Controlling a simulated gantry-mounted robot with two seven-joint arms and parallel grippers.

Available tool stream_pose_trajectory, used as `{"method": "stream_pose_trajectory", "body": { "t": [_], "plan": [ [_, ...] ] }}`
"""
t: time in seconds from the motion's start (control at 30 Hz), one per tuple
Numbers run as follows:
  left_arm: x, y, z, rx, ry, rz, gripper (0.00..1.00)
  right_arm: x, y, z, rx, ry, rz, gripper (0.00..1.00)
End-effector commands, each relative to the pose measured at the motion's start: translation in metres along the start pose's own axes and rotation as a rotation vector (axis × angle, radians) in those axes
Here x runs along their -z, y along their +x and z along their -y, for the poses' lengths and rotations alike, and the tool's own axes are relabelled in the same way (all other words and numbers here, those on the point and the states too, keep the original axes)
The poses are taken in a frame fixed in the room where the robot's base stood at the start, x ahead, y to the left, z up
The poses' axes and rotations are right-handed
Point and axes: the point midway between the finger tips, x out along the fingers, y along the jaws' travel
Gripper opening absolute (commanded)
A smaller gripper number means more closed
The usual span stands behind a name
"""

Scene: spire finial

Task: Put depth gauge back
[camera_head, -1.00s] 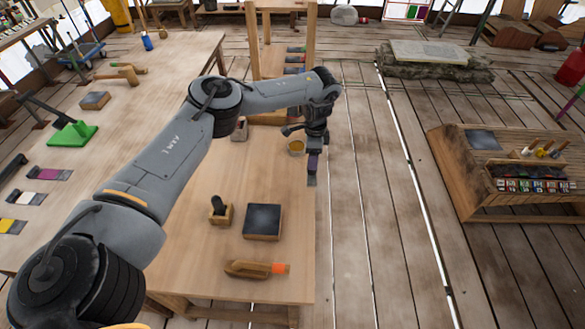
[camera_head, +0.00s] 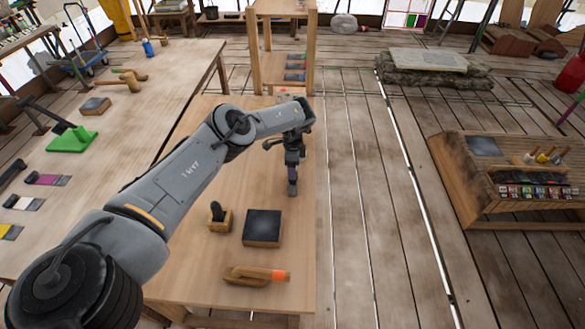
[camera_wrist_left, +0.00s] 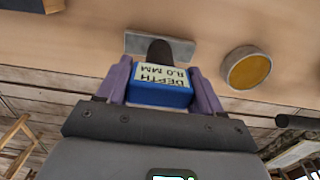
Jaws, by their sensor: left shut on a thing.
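My left gripper (camera_head: 292,190) is over the right part of the near wooden table (camera_head: 200,262). In the left wrist view its purple fingers (camera_wrist_left: 162,86) are shut on the depth gauge (camera_wrist_left: 160,92), a blue block with a pale label reading "DEPTH 8.0 MM". A dark rounded piece (camera_wrist_left: 160,51) shows just beyond the block, against a flat grey plate (camera_wrist_left: 183,48). I cannot tell whether these belong to the gauge or touch the table. The gauge is too small to make out in the head view. My right gripper is not in view.
A dark-topped wooden block (camera_head: 262,228), a small wooden holder with a dark piece (camera_head: 220,218) and an orange-ended wooden tool (camera_head: 257,274) stand nearer on the table. A round yellow-topped thing (camera_wrist_left: 246,69) is beside the gauge. Bare tabletop lies between.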

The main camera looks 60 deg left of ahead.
Motion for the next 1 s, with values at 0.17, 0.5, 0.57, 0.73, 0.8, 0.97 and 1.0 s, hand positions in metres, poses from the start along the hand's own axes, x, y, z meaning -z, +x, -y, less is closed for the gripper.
{"method": "stream_pose_trajectory", "body": {
  "t": [0.17, 0.5, 0.57, 0.73, 0.8, 0.97, 1.0],
  "plan": [
    [0.0004, 0.0029, 0.0009, 0.003, -0.001, -0.002, 0.30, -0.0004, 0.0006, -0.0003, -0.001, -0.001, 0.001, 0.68],
    [0.0005, 0.0061, 0.0004, 0.001, -0.001, -0.001, 0.72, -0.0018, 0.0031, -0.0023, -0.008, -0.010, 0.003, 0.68],
    [0.0004, 0.0061, 0.0004, 0.001, -0.001, -0.001, 0.81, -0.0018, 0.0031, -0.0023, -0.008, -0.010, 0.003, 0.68],
    [0.0004, 0.0061, 0.0004, 0.001, -0.001, -0.001, 0.92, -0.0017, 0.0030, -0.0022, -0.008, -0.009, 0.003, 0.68],
    [0.0003, 0.0061, 0.0004, 0.001, -0.001, -0.001, 0.92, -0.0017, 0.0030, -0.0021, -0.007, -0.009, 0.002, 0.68],
    [0.0003, 0.0035, 0.0005, 0.002, -0.001, -0.001, 0.92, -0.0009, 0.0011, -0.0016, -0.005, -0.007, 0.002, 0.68],
    [0.0003, 0.0012, 0.0005, 0.002, -0.001, -0.001, 0.92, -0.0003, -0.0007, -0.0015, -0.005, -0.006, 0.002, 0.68]
  ]
}}
